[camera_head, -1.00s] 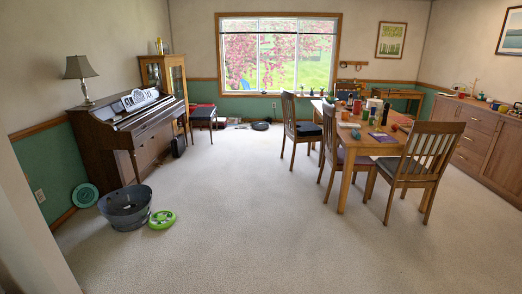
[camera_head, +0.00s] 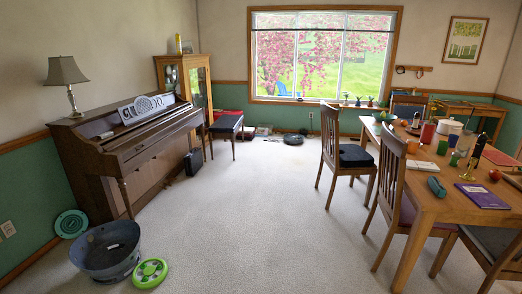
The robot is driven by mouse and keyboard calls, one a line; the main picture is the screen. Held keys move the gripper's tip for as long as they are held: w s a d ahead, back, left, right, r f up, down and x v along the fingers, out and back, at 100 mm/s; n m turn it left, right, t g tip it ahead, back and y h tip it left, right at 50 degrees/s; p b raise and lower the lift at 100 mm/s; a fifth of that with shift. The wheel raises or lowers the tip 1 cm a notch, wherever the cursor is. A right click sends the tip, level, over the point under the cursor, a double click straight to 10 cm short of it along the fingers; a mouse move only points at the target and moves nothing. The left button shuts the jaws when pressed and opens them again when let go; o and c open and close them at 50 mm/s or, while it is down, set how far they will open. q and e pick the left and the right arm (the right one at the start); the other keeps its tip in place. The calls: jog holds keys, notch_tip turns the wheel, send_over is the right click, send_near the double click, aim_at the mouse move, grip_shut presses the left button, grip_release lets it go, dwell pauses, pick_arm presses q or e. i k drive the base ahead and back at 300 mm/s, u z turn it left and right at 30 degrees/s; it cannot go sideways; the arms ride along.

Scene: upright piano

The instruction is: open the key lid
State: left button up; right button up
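The upright piano (camera_head: 120,165) stands against the left wall, dark brown, with its keyboard side facing right. Its key lid (camera_head: 155,128) appears as a long brown sloping surface along the front; no keys show, and it looks shut. Neither of my grippers is in view.
A grey tub (camera_head: 107,250) and a green disc (camera_head: 150,272) lie on the carpet before the piano's near end. A black case (camera_head: 193,163) and a stool (camera_head: 226,124) stand beyond. The dining table (camera_head: 450,205) and chairs fill the right. Carpet between is clear.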

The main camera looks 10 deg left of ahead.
aim_at(129, 145)
jog(key=u, duration=0.25)
jog(key=i, duration=2.4)
jog(key=u, duration=0.65)
jog(key=i, duration=2.25)
jog(key=u, duration=0.2)
